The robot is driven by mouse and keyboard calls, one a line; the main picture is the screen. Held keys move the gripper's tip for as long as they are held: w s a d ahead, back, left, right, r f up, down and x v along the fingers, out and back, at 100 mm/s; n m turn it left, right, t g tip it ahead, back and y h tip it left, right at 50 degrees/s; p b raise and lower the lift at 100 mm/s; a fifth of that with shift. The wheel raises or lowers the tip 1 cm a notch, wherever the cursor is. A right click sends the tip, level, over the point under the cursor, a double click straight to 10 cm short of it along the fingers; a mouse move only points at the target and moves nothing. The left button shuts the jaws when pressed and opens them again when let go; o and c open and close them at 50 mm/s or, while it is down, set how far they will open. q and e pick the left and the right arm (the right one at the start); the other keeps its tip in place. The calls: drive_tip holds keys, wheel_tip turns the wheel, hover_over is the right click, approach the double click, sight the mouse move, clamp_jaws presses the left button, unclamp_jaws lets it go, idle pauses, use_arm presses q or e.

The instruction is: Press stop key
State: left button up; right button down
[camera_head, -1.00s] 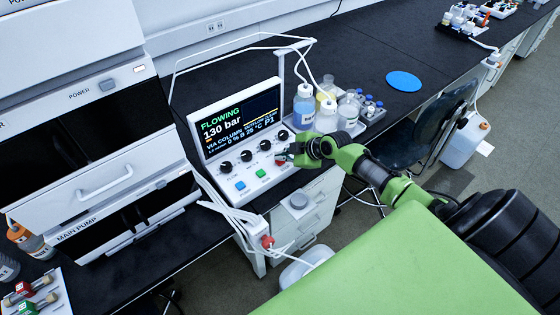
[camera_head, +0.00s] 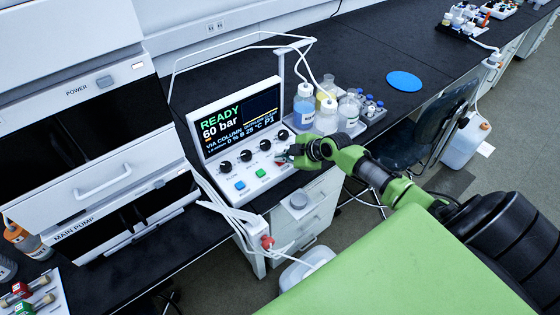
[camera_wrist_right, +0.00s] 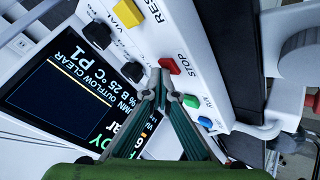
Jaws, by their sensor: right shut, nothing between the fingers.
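The control panel (camera_head: 236,170) stands on the bench with its screen (camera_head: 234,120) reading READY and 60 bar. The red key (camera_wrist_right: 169,66), labelled STOP, sits between a yellow key (camera_wrist_right: 152,11) and a green key (camera_wrist_right: 190,101) in the right wrist view. In the head view the red key (camera_head: 280,163) shows just below the fingertips. My right gripper (camera_head: 282,155) is shut and empty. In the right wrist view its fingertips (camera_wrist_right: 161,84) are right beside the red key; I cannot tell whether they touch it. My left gripper is not in view.
Bottles (camera_head: 304,107) stand right of the panel. White tubing runs over and in front of it.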

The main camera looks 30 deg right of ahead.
idle(0.3)
drive_tip(key=shift+r+p, duration=0.65)
drive_tip(key=shift+r, duration=0.25)
wheel_tip(320, 180, up, 5)
drive_tip(key=p, duration=0.4)
idle(0.6)
